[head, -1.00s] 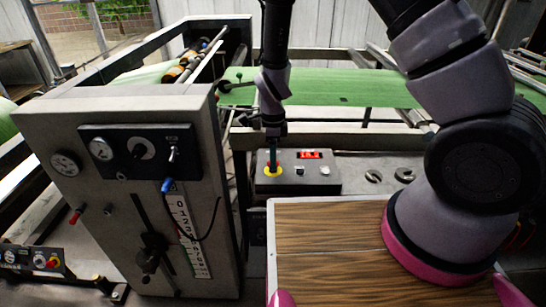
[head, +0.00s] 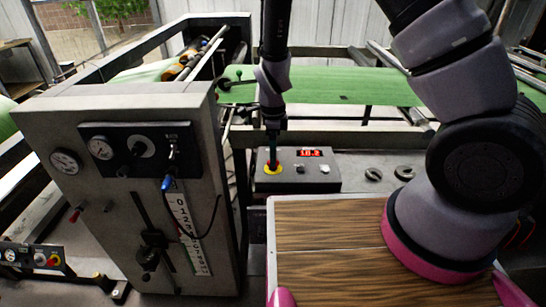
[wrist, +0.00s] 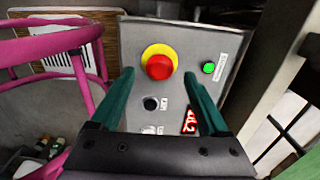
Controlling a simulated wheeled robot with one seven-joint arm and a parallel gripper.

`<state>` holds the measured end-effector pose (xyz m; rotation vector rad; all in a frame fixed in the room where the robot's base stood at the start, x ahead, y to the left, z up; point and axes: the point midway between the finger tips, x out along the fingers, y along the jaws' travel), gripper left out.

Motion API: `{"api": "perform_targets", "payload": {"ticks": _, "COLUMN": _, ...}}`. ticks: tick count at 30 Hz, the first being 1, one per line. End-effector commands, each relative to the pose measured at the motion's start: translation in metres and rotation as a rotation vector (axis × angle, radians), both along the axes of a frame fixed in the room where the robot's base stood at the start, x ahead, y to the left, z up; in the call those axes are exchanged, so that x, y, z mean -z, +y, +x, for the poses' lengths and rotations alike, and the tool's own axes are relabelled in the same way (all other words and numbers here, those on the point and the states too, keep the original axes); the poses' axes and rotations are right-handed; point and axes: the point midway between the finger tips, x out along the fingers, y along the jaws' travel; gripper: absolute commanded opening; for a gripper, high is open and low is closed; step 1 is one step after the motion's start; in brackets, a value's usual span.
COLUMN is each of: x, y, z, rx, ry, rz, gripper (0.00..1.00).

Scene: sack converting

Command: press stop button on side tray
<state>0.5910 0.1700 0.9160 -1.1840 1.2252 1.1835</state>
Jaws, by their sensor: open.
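The red stop button (wrist: 159,67) with its yellow collar sits on a grey control box (wrist: 195,40), at the upper middle of the wrist view. In the head view its yellow collar (head: 273,169) shows at the left end of the box (head: 315,180), and my fingers partly cover the red cap. My gripper (wrist: 158,74) is open and points down at the box. Its two green fingers stand apart on either side of the button in the wrist view. In the head view my gripper (head: 272,150) is right over the button; I cannot tell whether it touches.
The box also carries a green button (wrist: 208,68), a black knob (wrist: 151,103) and a lit red display (head: 309,153). Two dark slotted discs (head: 373,174) lie right of it. A tall grey gauge panel (head: 115,210) stands close on the left. Green sheet (head: 350,86) runs behind.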

Motion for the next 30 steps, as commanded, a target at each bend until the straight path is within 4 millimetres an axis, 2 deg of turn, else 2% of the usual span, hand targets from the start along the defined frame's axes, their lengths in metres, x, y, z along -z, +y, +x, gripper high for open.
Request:
{"api": "perform_targets", "payload": {"ticks": 1, "x": -0.012, "y": 0.002, "z": 0.000, "rx": -0.003, "ry": -0.004, "rz": 0.003, "gripper": 0.79}}
{"api": "perform_targets", "payload": {"ticks": 6, "x": -0.047, "y": 0.002, "z": 0.000, "rx": -0.003, "ry": -0.003, "rz": 0.003, "gripper": 0.79}}
{"api": "perform_targets", "payload": {"ticks": 12, "x": -0.075, "y": 0.001, "z": 0.000, "rx": -0.002, "ry": -0.002, "rz": 0.001, "gripper": 0.79}}
{"api": "perform_targets", "payload": {"ticks": 16, "x": -0.082, "y": 0.000, "z": 0.000, "rx": -0.001, "ry": 0.000, "rz": 0.000, "gripper": 0.79}}
{"api": "perform_targets", "payload": {"ticks": 26, "x": -0.084, "y": 0.000, "z": 0.000, "rx": -0.002, "ry": 0.000, "rz": 0.002, "gripper": 0.79}}
{"api": "perform_targets", "payload": {"ticks": 28, "x": -0.091, "y": -0.003, "z": 0.002, "rx": -0.014, "ry": -0.002, "rz": 0.014, "gripper": 0.79}}
{"api": "perform_targets", "payload": {"ticks": 30, "x": -0.105, "y": -0.008, "z": 0.004, "rx": -0.041, "ry": -0.007, "rz": 0.040, "gripper": 0.79}}
